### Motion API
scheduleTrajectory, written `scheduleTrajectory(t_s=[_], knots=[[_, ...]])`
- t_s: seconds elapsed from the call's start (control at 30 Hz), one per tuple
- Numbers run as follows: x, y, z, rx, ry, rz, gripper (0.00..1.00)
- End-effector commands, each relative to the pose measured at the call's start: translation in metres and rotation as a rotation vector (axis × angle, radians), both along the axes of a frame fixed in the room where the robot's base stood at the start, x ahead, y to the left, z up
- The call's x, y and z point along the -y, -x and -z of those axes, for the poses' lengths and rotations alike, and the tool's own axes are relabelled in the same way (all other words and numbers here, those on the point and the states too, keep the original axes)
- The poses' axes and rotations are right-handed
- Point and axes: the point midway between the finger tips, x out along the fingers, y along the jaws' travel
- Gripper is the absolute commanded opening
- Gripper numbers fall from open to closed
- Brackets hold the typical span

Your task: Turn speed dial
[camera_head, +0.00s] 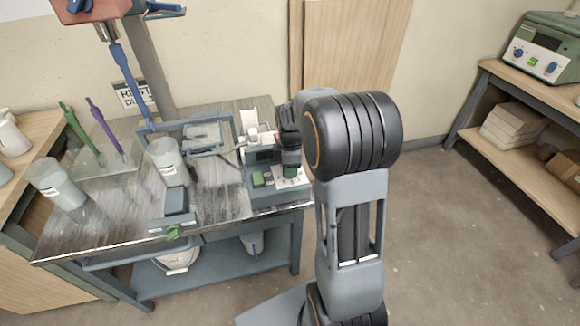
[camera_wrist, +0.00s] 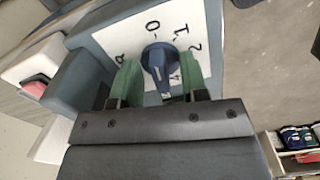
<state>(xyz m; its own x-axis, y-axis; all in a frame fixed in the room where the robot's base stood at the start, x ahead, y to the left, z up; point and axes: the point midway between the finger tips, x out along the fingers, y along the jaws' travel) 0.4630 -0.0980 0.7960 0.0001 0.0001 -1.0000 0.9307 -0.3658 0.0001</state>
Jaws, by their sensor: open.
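The speed dial (camera_wrist: 159,65) is a blue knob on a white plate (camera_wrist: 112,32) with black marks, among them 0, 1 and 2. My gripper (camera_wrist: 160,82) is open, with one green finger on each side of the dial. I cannot tell whether the fingers touch it. My gripper reaches down over the white plate (camera_head: 291,178) there, and my arm hides the dial itself.
Cups (camera_head: 55,182) (camera_head: 167,160), a purple-handled tool (camera_head: 104,124) and a green-handled tool (camera_head: 79,130) are on the metal table (camera_head: 115,228). A mixer head (camera_head: 90,10) hangs above. A wooden shelf (camera_head: 517,131) stands at the right. The floor between is clear.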

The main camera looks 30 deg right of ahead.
Motion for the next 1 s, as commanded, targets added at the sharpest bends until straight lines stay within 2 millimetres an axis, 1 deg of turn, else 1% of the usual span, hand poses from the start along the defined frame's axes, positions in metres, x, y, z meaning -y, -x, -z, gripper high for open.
scheduleTrajectory(t_s=[0.07, 0.47, 0.77, 1.0], knots=[[0.0, 0.0, -0.0001, 0.0, 0.0, 0.0, 0.39], [-0.0001, 0.0, -0.0004, 0.0, 0.0, 0.0, 0.0], [-0.0001, 0.0001, -0.0008, 0.0, 0.0, 0.016, 0.0], [-0.0004, 0.0007, -0.0017, -0.001, 0.001, 0.135, 0.0]])
